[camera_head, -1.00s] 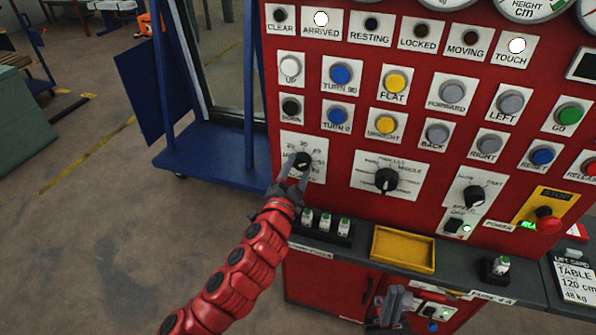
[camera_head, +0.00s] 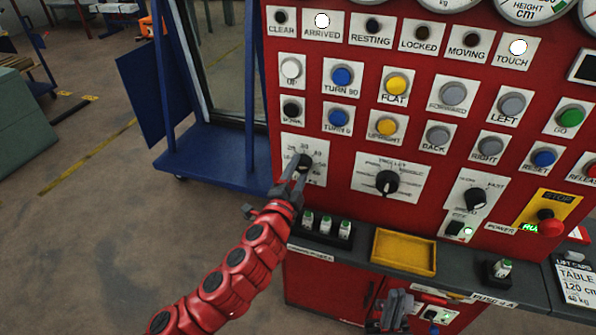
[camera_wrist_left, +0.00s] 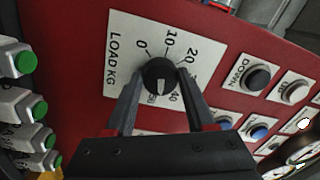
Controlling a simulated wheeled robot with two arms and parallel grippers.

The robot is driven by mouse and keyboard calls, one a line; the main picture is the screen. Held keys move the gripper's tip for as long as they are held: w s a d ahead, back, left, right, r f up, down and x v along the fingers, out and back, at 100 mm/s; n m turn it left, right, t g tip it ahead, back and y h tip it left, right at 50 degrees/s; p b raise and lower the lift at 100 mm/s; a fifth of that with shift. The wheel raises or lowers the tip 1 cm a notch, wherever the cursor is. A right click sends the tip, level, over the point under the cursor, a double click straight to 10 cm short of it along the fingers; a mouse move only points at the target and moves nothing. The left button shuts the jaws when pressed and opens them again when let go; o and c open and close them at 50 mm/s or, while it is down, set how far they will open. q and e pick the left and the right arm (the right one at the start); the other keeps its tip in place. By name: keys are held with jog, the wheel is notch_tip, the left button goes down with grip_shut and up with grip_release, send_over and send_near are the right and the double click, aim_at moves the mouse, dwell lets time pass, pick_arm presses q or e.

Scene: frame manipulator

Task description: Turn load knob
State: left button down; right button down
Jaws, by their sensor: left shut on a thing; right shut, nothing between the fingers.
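The load knob (camera_head: 304,163) is a black dial on a white plate at the lower left of the red panel. In the left wrist view the knob (camera_wrist_left: 159,76) sits on a plate marked LOAD KG, with a pale pointer mark facing the lower edge of the picture. My left gripper (camera_head: 300,174) has its fingers on either side of the knob, shut on it, and partly covers the plate. In the left wrist view its two fingers (camera_wrist_left: 158,88) flank the knob. My right gripper (camera_head: 397,305) is low in front of the panel, shut and empty.
Above the knob are labelled buttons, such as the black DOWN button (camera_head: 291,109). Below is a ledge with green-topped fuses (camera_head: 326,224) and a yellow tray (camera_head: 405,250). A blue frame (camera_head: 215,165) stands left.

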pick_arm(q)
jog(key=shift+c, duration=1.2)
grip_release()
jog(key=shift+s, duration=0.15)
jog(key=p+v, duration=0.5)
jog(key=v, duration=1.2)
jog(key=shift+p, duration=0.4)
jog(key=shift+f, duration=0.1)
